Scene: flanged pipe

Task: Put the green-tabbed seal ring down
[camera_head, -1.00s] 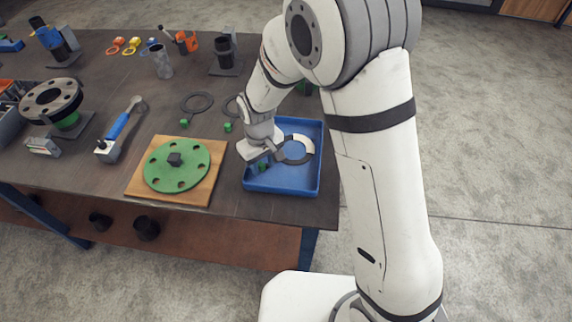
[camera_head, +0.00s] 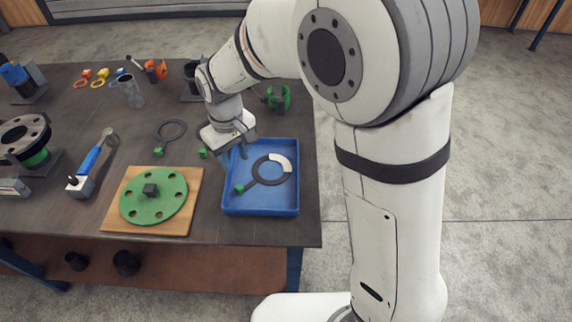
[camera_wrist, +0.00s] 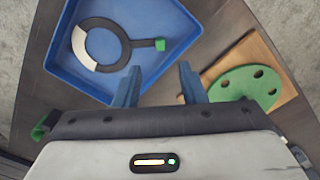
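A dark seal ring (camera_head: 256,174) with a green tab (camera_head: 239,188) and a pale section lies flat in the blue tray (camera_head: 260,211). The ring (camera_wrist: 126,45) also shows in the wrist view, in the tray (camera_wrist: 63,72), with its green tab pointing right. My gripper (camera_head: 237,152) is above the tray's far left part, apart from the ring. In the wrist view my gripper's fingers (camera_wrist: 160,83) are spread with nothing between them.
A green flange disc (camera_head: 168,203) with a dark centre block lies on a wooden board (camera_head: 115,218) left of the tray. Another green-tabbed ring (camera_head: 171,131) lies on the table behind it. A blue-handled tool (camera_head: 89,160) is further left. A green part (camera_head: 278,99) stands behind the tray.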

